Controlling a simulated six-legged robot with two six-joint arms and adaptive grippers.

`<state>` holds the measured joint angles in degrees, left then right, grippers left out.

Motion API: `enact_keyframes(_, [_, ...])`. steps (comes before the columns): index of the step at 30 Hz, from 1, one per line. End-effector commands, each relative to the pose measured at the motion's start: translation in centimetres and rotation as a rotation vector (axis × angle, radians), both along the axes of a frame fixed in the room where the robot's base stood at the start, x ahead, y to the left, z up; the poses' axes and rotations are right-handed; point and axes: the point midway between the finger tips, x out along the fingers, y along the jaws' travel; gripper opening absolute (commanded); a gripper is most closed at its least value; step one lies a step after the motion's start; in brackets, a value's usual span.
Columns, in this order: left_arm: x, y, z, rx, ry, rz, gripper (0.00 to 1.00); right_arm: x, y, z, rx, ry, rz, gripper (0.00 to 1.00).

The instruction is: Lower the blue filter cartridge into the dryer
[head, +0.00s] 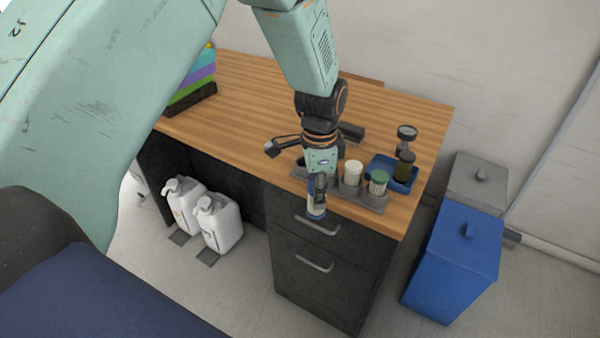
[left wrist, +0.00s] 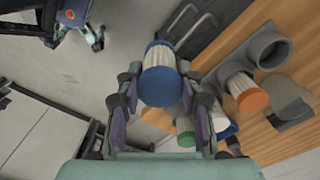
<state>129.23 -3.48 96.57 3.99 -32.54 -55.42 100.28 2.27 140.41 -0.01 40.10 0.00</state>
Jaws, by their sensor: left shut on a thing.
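My left gripper (head: 318,184) is shut on the blue filter cartridge (head: 316,204), in front of the bench's front edge, above the drawers. In the left wrist view, the cartridge (left wrist: 161,77) has a white pleated body and blue end caps, and sits between the two fingers (left wrist: 160,102). In the head view the gripper hides most of it. I cannot make out a dryer in either view. My right gripper is not recognisable in either view.
An orange-capped cartridge (left wrist: 252,101) shows in the wrist view. A blue tray (head: 402,184) holds dark jars. Bins stand right; white jugs (head: 219,224) left.

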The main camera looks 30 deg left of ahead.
Motion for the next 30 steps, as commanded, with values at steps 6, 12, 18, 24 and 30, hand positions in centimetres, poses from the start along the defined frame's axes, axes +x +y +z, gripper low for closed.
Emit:
enact_keyframes(6, [-4.5,-3.9,-9.5,0.007,0.012,0.472,0.04,0.1,0.0,-4.2,0.0,-0.001,-0.001,0.4])
enact_keyframes(12, [-9.0,-4.8,-16.2,0.003,0.008,0.79,0.04,0.0,0.0,-7.2,0.0,0.0,-0.001,0.4])
enact_keyframes(18, [-11.8,-4.2,-19.1,0.002,0.006,0.894,0.04,0.0,0.0,-8.4,0.0,0.0,0.0,0.4])
enact_keyframes(24, [-13.3,-3.7,-20.7,0.001,0.007,0.931,0.04,0.1,0.0,-9.2,0.0,-0.001,0.0,0.4])
enact_keyframes(30, [-14.5,-3.2,-22.0,0.0,0.007,0.949,0.04,0.1,0.0,-9.9,0.0,-0.001,0.0,0.4])
